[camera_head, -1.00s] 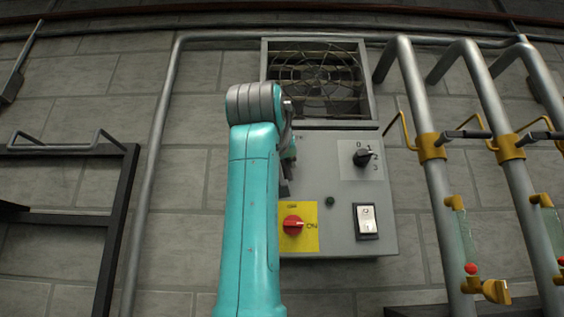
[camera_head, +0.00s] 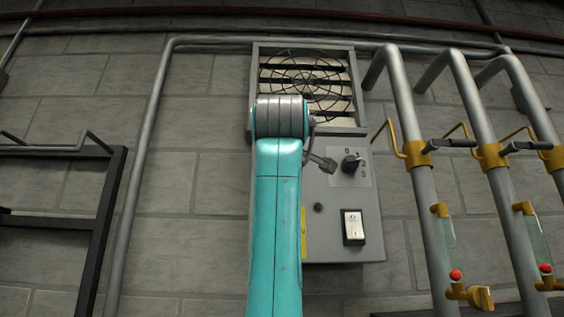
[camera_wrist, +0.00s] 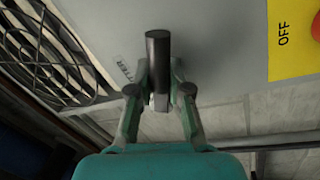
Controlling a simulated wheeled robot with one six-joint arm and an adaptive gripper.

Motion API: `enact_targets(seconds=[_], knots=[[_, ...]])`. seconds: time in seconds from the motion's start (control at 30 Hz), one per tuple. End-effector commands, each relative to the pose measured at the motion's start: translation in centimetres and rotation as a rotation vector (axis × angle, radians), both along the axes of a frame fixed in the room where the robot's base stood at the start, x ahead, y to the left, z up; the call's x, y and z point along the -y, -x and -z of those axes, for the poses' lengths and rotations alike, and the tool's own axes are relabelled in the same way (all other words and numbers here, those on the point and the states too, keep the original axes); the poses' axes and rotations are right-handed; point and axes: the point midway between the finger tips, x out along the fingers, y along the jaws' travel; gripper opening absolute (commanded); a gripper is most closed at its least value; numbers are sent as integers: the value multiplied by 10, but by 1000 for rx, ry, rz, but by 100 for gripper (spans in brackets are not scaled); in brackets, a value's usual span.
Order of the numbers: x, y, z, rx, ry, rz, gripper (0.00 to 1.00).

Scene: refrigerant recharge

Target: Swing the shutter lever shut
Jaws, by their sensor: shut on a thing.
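In the wrist view my gripper (camera_wrist: 160,98) is shut on the shutter lever (camera_wrist: 158,58), a dark cylindrical handle standing between the fingertips. A partly hidden label ending in "TTER" (camera_wrist: 125,69) is on the grey panel beside it. In the head view my arm covers the lever and fingertips; a small grey part beside my arm cannot be told clearly. The vent (camera_head: 308,86) above the control box shows pale slats with dark gaps behind a round wire grille.
The grey control box (camera_head: 330,222) carries a black rotary knob (camera_head: 351,163), a white rocker switch (camera_head: 353,227) and a yellow OFF plate (camera_wrist: 291,38), mostly behind my arm in the head view. Pipes with yellow fittings (camera_head: 418,155) stand at the right, a dark frame (camera_head: 101,220) at the left.

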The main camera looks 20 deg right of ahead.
Motion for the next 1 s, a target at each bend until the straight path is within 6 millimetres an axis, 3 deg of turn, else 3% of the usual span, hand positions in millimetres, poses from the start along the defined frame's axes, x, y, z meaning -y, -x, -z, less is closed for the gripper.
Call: enact_targets(seconds=[0.5,1.0], knots=[[2,1,-13,-110,339,0,0],[2,1,-15,-134,412,-2,0]])
